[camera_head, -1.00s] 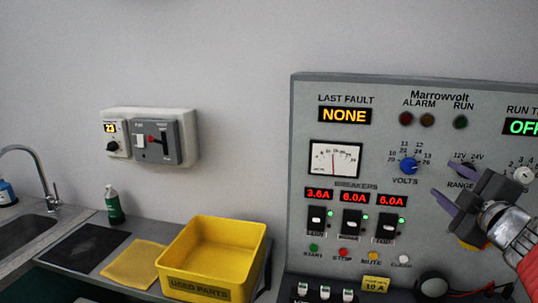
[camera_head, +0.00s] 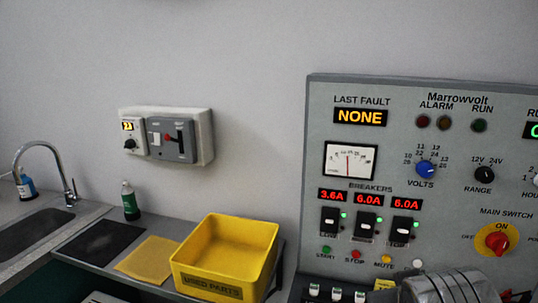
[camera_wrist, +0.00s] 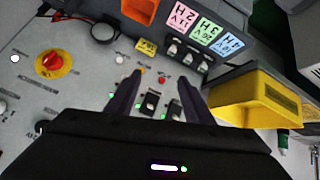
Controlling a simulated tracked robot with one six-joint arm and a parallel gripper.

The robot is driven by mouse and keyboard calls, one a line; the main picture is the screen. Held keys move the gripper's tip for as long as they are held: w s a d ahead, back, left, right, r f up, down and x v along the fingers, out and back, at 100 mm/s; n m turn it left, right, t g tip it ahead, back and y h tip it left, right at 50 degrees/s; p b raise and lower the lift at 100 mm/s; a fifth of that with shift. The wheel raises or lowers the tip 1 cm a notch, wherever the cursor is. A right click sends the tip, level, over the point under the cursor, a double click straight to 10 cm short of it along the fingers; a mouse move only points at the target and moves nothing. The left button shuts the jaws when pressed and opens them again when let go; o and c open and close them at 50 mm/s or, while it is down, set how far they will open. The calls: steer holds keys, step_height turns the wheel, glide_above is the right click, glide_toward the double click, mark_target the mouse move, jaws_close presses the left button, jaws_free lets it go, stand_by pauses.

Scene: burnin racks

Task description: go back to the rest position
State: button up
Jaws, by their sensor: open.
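My gripper (camera_wrist: 155,98) shows in the wrist view with its two dark fingers spread apart and nothing between them. It hangs in front of the grey Marrowvolt panel (camera_head: 318,140), and the breakers (camera_wrist: 150,103) show between and beyond the fingers. In the head view only a metal part of my arm shows at the bottom right, and the fingers are out of sight. The red and yellow main switch (camera_head: 497,240) shows in the head view, and a red knob on yellow (camera_wrist: 52,64) shows in the wrist view.
A yellow used parts bin (camera_head: 207,285) stands on the bench left of the panel. A yellow cloth (camera_head: 148,260), a black mat (camera_head: 103,243), a green bottle (camera_head: 130,202) and a sink (camera_head: 35,238) lie further left. A grey switch box (camera_head: 172,139) hangs on the wall.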

steer(key=s+a+f+g+y, duration=0.2)
steer(key=s+a+f, duration=0.3)
steer(key=s+a, duration=0.2)
steer(key=shift+s+a+g+y, duration=0.2)
steer(key=shift+a+g+y, duration=0.2)
steer(key=shift+a, duration=0.2)
